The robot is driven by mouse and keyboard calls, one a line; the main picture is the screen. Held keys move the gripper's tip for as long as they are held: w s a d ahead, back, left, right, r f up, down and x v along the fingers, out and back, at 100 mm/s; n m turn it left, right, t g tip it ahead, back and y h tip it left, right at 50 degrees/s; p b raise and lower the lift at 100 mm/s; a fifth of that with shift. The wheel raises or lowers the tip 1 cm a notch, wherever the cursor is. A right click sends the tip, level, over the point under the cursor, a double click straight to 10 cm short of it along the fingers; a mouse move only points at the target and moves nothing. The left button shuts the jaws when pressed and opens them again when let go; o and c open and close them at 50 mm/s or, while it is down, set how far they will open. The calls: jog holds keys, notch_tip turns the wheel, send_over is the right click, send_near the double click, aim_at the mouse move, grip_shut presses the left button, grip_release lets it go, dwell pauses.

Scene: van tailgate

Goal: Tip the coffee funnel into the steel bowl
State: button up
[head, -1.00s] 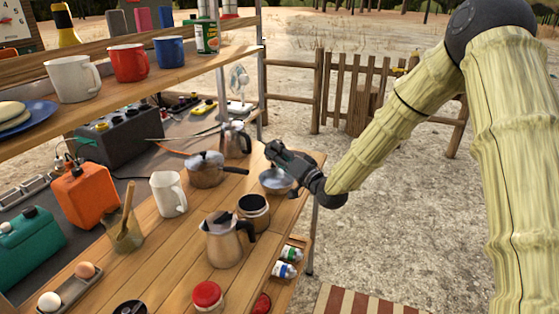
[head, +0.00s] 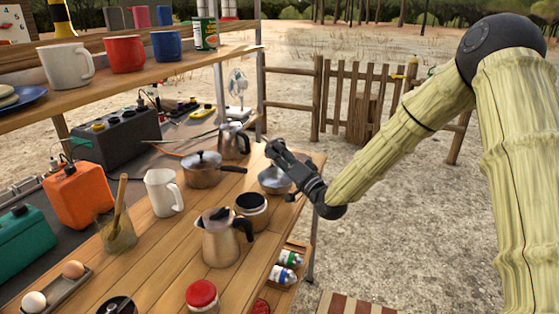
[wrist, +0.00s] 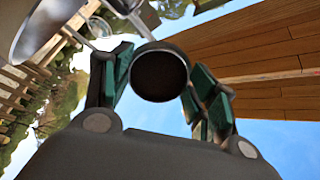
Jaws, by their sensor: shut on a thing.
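My gripper (wrist: 160,82) is shut on the coffee funnel (wrist: 159,77) in the wrist view. The funnel shows as a round metal rim with a dark brown inside, its open end towards the camera, between the green finger pads. The steel bowl (head: 273,181) stands at the far right edge of the bench in the head view. My gripper (head: 277,152) is just above and behind it in the picture, covering part of it. A shiny steel curve, likely the bowl (wrist: 48,25), fills the upper left of the wrist view. The funnel is too small to make out in the head view.
A topless pot base (head: 252,209) and a moka pot (head: 220,240) stand in front of the bowl. A lidded saucepan (head: 202,170) and a steel pot (head: 233,142) stand to its left. The shelf (head: 130,83) overhangs the left. Open ground lies right of the bench.

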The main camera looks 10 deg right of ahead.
jog(key=shift+s+d+f+t+y+b, duration=0.1)
jog(key=shift+f+t+y+b, duration=0.35)
jog(key=shift+b, duration=1.05)
jog(key=shift+s+r+t+y+b, duration=0.1)
jog(key=shift+t+b, duration=0.65)
jog(key=shift+b, duration=0.75)
jog(key=shift+b, duration=0.5)
jog(key=shift+r+p, duration=0.1)
jog(key=shift+p, duration=1.6)
jog(key=shift+r+p, duration=0.25)
jog(key=shift+p, duration=1)
jog(key=g+p, duration=0.1)
jog(key=p, duration=0.3)
jog(key=g+h+p, duration=0.1)
jog(key=g+p, duration=0.1)
jog(key=p, duration=0.2)
jog(key=r+g+h+p, duration=0.1)
jog(key=p, duration=0.3)
jog(key=shift+w+a+g, duration=0.2)
jog(key=shift+w+g, duration=0.1)
jog(key=shift+w, duration=0.05)
jog(key=g+p, duration=0.1)
jog(key=p, duration=0.2)
jog(key=r+g+h+p, duration=0.1)
jog(key=p, duration=0.3)
jog(key=shift+w+a+r+g+h, duration=0.1)
jog(key=shift+w+a+g+h, duration=0.15)
jog(key=shift+w+g, duration=0.1)
